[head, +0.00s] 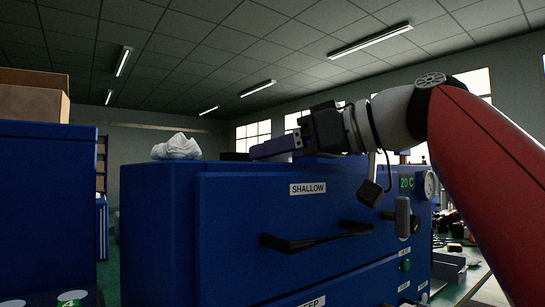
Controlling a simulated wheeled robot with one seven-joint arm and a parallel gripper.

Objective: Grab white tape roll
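I cannot make out a white tape roll in the head view. My gripper (256,153) reaches left just above the top of the blue drawer cabinet (160,225), seen from the side. Its fingers overlap in this view, so I cannot tell whether they are open or shut or hold anything. A low dark object (234,156) lies on the cabinet top just left of the fingertips; its shape is mostly hidden by the low viewpoint. A crumpled white thing (177,147) lies farther left on the same top, apart from my gripper.
The cabinet front has a drawer marked SHALLOW with a black handle (310,240), which sticks out. A gauge (430,185) and a 20 C display sit at its right. Another blue unit (45,200) with a cardboard box (35,95) stands left. A cluttered bench (475,278) is at right.

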